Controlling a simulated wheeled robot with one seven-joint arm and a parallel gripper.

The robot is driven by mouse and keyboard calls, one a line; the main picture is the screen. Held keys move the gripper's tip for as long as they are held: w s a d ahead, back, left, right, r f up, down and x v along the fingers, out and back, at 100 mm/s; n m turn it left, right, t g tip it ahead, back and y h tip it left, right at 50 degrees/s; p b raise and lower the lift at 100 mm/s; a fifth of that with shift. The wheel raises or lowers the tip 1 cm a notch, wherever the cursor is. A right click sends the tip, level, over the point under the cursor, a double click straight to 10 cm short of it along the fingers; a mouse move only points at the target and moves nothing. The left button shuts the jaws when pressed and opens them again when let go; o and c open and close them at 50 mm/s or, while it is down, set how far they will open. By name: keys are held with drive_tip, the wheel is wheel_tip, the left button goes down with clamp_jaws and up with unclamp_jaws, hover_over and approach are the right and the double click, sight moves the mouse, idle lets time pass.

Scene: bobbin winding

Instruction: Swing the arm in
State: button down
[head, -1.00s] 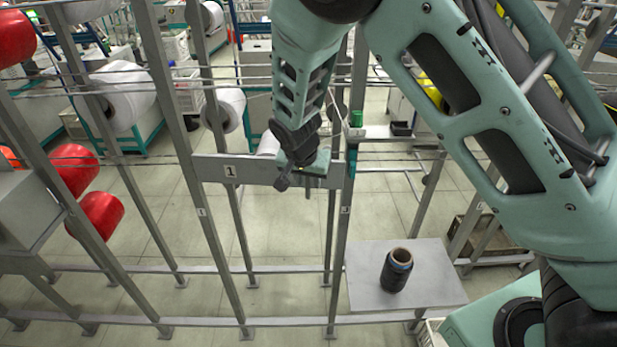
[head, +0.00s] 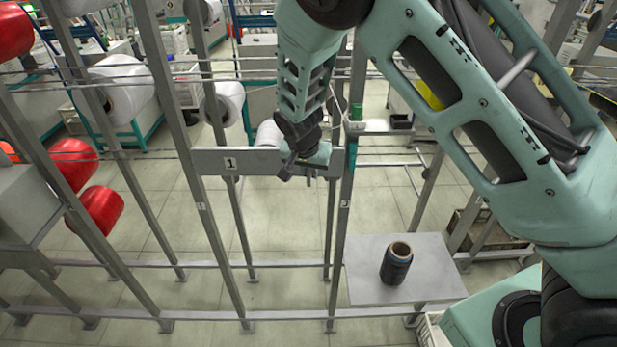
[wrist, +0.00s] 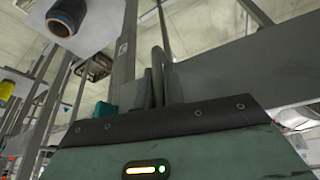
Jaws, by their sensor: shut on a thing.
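My gripper (wrist: 160,88) is low in the wrist view, with its dark fingers shut on a grey bent rod (wrist: 157,62). The rod seems to be the arm, but its far end and how it joins the frame are hidden. In the head view, my wrist hangs in front of the grey crossbar marked 1 (head: 208,164), near its right end.
A dark bobbin (head: 397,262) stands on a grey plate (head: 440,284) right of the post. Grey uprights and rails surround the work spot. Red (head: 100,210) and white (head: 122,85) spools hang at left. A small shelf (head: 375,130) with a green item is right of the gripper.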

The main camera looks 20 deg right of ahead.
drive_tip(key=shift+w+d+f, duration=0.1)
drive_tip(key=shift+w+d, duration=0.15)
drive_tip(key=shift+w, duration=0.45)
drive_tip(key=shift+r, duration=0.2)
drive_tip(key=c, duration=1.5)
unclamp_jaws()
drive_tip(key=shift+w, duration=0.1)
drive_tip(key=shift+a+r, duration=0.15)
drive_tip(key=shift+r, duration=0.05)
drive_tip(key=b+v, duration=0.4)
drive_tip(key=v, duration=1.3)
drive_tip(key=shift+s+b, duration=0.3)
drive_tip(key=shift+b, duration=0.1)
